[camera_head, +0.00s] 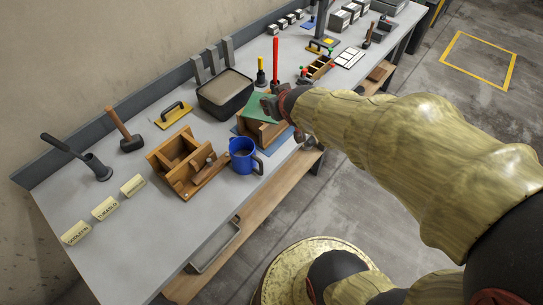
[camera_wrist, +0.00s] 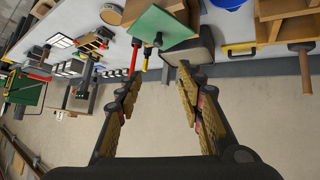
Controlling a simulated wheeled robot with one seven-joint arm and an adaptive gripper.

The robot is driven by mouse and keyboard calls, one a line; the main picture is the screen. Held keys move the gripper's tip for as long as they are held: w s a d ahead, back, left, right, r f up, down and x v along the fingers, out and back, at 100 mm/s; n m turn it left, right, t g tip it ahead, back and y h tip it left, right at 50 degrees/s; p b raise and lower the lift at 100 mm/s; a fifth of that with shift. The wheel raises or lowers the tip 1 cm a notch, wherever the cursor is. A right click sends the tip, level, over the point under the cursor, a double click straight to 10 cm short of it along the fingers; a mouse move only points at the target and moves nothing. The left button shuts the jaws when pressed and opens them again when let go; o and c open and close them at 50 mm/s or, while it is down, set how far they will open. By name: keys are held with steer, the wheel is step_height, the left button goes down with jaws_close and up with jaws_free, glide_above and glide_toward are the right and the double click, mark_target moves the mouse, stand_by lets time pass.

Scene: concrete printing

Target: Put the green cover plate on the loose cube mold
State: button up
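The green cover plate (camera_head: 262,106) is at the top of the wooden cube mold (camera_head: 262,132), which stands on a blue mat (camera_head: 283,137) near the table's front edge. In the wrist view the plate (camera_wrist: 165,28) is beyond my fingertips, with the mold's wood partly showing behind it. I cannot tell whether the plate sits flush. My gripper (camera_head: 272,106) is beside the plate's right side in the head view. In the wrist view its two fingers (camera_wrist: 160,68) are apart with nothing between them. My gripper and arm hide part of the plate's right side.
A blue mug (camera_head: 242,154) and a wooden compartment mold (camera_head: 185,161) stand to the left.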

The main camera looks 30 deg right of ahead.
steer(key=s+a+r+g+y, duration=0.1)
steer(key=s+a+r+g, duration=0.1)
steer(key=s+a, duration=0.4)
steer(key=s+a+r+n+g+y, duration=0.1)
steer(key=s+a+r+g+y, duration=0.1)
steer(key=s+a, duration=0.5)
steer(key=s+r, duration=0.1)
steer(key=s, duration=0.5)
steer(key=shift+s+a, duration=0.15)
steer(key=shift+s, duration=0.25)
steer(key=shift+f, duration=0.1)
steer(key=shift+f+b, duration=1.1)
